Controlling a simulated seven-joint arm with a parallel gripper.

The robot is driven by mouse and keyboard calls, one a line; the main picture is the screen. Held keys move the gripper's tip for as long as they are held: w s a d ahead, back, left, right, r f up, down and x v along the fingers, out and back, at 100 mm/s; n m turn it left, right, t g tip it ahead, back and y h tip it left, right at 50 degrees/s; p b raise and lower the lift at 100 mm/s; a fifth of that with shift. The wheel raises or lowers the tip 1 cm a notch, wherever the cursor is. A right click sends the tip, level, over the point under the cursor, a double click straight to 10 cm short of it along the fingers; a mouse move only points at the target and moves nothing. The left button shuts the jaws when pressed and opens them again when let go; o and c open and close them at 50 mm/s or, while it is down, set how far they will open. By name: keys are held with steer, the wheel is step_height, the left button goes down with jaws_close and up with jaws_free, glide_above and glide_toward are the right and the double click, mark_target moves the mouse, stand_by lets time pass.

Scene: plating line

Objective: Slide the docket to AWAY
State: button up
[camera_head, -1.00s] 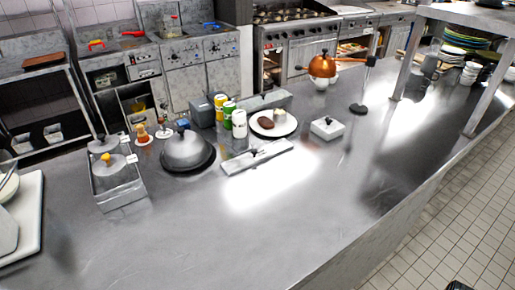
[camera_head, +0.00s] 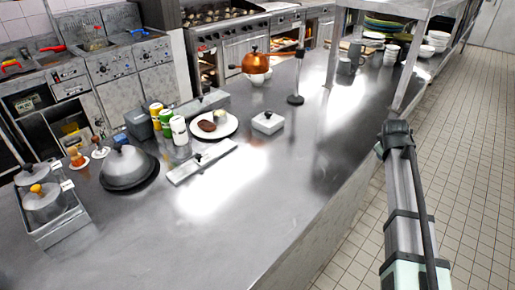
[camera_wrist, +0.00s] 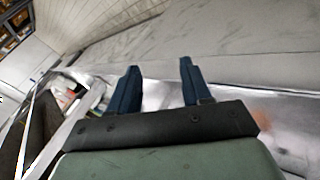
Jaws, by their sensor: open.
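A long pale metal rail (camera_head: 215,153) lies flat on the steel counter, with a small black knob (camera_head: 198,158) standing on it. It looks like the docket slide, but no docket or AWAY marking can be read. My gripper (camera_wrist: 159,66) is open in the wrist view, two dark blue fingers apart with nothing between them. The rail cannot be made out in the wrist view. In the head view my arm stands at the right, over the tiled floor beside the counter, well away from the rail; the fingers cannot be made out there.
A domed lid (camera_head: 129,167) and a tray with pots (camera_head: 60,226) stand left of the rail. Cans (camera_head: 179,130), a plate of food (camera_head: 230,130) and a white box with a knob (camera_head: 268,122) stand behind it. The counter in front is clear.

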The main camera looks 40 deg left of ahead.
steer(key=s+a+r+y, duration=0.1)
steer(key=s+a+r, duration=0.1)
steer(key=a+r, duration=0.6)
step_height(320, 180, up, 6)
steer(key=r+g+y, duration=0.1)
steer(key=g+y, duration=0.1)
steer(key=g, duration=0.4)
glide_above(199, 155)
steer(key=s+d, duration=0.3)
steer(key=d, duration=0.2)
steer(key=shift+m, duration=0.3)
steer(key=x, duration=1.3)
steer(key=shift+w+d+f, duration=0.25)
steer(key=shift+w+f, duration=0.1)
steer(key=shift+f, duration=0.1)
jaws_close()
